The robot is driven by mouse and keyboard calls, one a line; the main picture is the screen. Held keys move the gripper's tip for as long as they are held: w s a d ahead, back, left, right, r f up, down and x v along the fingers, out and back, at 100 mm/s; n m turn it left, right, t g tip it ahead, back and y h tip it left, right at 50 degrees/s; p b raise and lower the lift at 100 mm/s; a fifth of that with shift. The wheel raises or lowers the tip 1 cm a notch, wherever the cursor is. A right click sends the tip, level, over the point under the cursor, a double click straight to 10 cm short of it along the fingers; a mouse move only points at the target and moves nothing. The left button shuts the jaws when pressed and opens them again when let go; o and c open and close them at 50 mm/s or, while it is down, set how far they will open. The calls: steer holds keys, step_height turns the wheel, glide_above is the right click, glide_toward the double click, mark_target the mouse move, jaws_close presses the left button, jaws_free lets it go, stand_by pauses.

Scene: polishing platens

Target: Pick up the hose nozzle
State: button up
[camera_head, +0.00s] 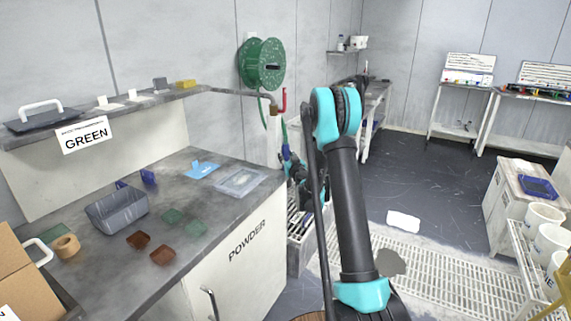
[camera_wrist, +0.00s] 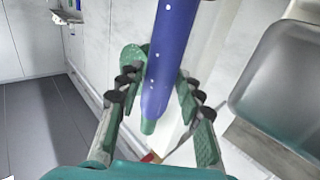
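The hose nozzle is blue and slender, and in the wrist view (camera_wrist: 168,65) it runs from the top edge down between my fingers to a green end. In the head view a blue piece of it (camera_head: 286,153) shows small below the green hose, beside my arm. My gripper (camera_wrist: 158,75) has one ridged finger on each side of the nozzle. A gap shows at the left finger; the right finger is very close to the nozzle, and I cannot tell whether it touches. In the head view my gripper is small and partly hidden behind my arm.
A green hose reel (camera_head: 262,64) hangs on the wall above. The counter (camera_head: 110,265) at left holds a grey bin (camera_head: 117,211), a clear tray (camera_head: 241,181) and small colored pads. A grey basin (camera_wrist: 285,75) is right of the gripper. Open floor (camera_head: 430,180) lies at right.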

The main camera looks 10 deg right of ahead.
jaws_close()
